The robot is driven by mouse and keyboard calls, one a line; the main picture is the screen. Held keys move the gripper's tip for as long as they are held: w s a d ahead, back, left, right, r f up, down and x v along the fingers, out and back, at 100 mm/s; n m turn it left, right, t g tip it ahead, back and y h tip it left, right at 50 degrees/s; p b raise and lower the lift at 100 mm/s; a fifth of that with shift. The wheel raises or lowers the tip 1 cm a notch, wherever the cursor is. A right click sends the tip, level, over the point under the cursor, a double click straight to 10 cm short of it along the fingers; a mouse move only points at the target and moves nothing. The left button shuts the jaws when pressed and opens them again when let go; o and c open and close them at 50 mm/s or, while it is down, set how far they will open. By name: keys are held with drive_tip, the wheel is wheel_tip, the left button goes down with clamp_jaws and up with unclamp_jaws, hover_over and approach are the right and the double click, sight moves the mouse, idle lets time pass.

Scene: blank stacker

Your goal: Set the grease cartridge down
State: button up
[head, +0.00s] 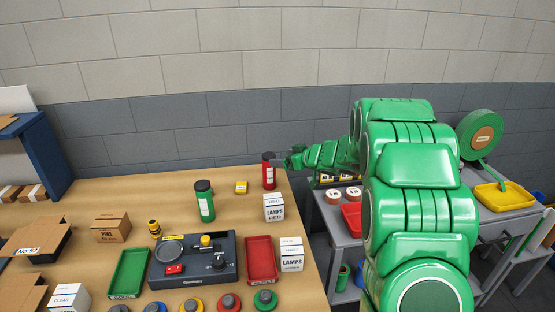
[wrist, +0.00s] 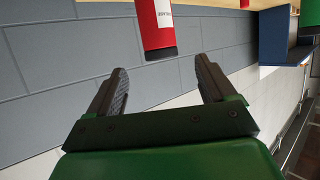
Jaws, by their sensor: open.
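A red cartridge (head: 268,173) with a dark cap stands upright on the wooden bench, near its far right corner. My gripper (head: 284,162) is just to the right of it, reaching in from the right at about cap height. In the wrist view the red cartridge (wrist: 155,20) hangs in from the top edge, its dark end just past the fingertips and lined up with the gap. My gripper (wrist: 160,64) is open there, with nothing between its fingers. A similar green cartridge (head: 204,203) with a dark cap stands to the left.
A white lamps box (head: 273,209) stands in front of the red one. A grey device (head: 193,262), a green tray (head: 129,274) and a red tray (head: 261,260) fill the front. A grey side table (head: 345,241) stands right.

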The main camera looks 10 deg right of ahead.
drive_tip(key=shift+v, duration=0.95)
drive_tip(key=s+d+r+m+t+h, duration=0.1)
drive_tip(key=s+d+r+m+h, duration=0.35)
drive_tip(key=d+r+h, duration=0.35)
drive_tip(key=s+d+r+m+g+h, duration=0.1)
drive_tip(key=s+d+m+g+h, duration=0.15)
drive_tip(key=s, duration=1.05)
drive_tip(key=s+a+f+g, duration=0.1)
drive_tip(key=s+a+g, duration=0.2)
drive_tip(key=s, duration=1)
drive_tip(key=s+a+f+g+y, duration=0.1)
drive_tip(key=s+a+g, duration=0.3)
drive_tip(key=s, duration=1)
drive_tip(key=s+a+f+g+y, duration=0.1)
drive_tip(key=s+a+g, duration=0.3)
drive_tip(key=s, duration=1)
drive_tip(key=shift+a+f, duration=0.7)
drive_tip(key=shift+a, duration=0.35)
drive_tip(key=shift+y, duration=0.25)
